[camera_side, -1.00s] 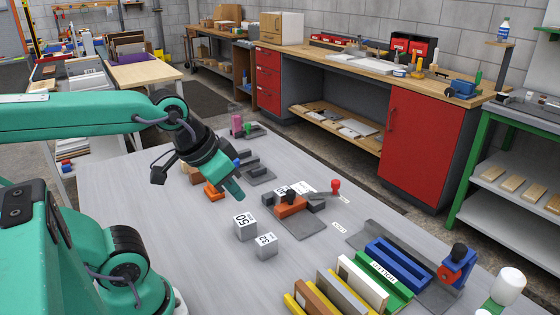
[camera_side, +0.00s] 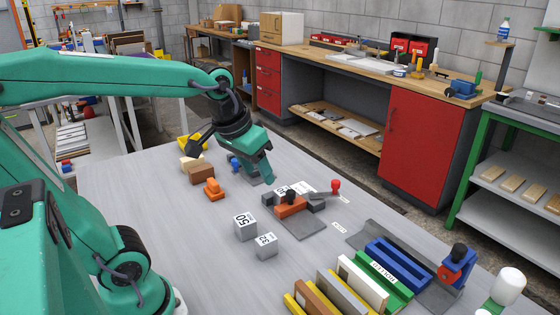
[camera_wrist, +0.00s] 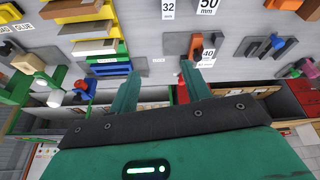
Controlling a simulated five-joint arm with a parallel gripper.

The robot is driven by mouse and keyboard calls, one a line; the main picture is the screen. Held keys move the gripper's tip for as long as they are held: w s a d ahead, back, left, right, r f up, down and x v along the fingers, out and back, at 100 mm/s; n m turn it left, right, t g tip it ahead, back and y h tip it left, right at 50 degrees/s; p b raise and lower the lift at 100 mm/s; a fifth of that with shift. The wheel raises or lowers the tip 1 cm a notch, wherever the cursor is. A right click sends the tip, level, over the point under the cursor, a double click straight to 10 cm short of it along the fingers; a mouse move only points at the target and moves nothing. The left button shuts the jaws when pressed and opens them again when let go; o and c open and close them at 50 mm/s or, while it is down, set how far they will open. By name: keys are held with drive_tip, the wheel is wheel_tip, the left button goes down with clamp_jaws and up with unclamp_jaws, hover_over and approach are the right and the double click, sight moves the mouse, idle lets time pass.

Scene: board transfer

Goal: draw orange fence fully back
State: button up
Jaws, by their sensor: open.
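The orange fence (camera_side: 291,206) sits on a dark grey base plate (camera_side: 303,228) in the middle of the table, with a black knob on top. A red-knobbed lever (camera_side: 335,186) stands at its far right end. The fence also shows in the wrist view (camera_wrist: 195,46), beyond the right finger, beside a 40 mm tag (camera_wrist: 208,58). My gripper (camera_side: 267,177) is above the table, behind and left of the fence, apart from it. In the wrist view its two fingers (camera_wrist: 158,74) are spread with nothing between them.
Grey 50 mm (camera_side: 245,227) and 32 mm (camera_side: 265,246) blocks stand in front of the fence. The table's left front is clear.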

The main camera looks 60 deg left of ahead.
drive_tip(key=w+a+f+n+g, duration=0.25)
drive_tip(key=w+a, duration=0.25)
drive_tip(key=w, duration=0.5)
drive_tip(key=n+g, duration=0.2)
drive_tip(key=n, duration=0.2)
approach(291, 191)
drive_tip(key=shift+s+d+t, duration=0.25)
drive_tip(key=shift+s, duration=0.2)
drive_tip(key=shift+w+a+f, duration=0.3)
drive_tip(key=shift+a+f, duration=0.05)
drive_tip(key=shift+f, duration=0.1)
drive_tip(key=shift+f, duration=3.9)
drive_tip(key=shift+d, duration=0.1)
clamp_jaws()
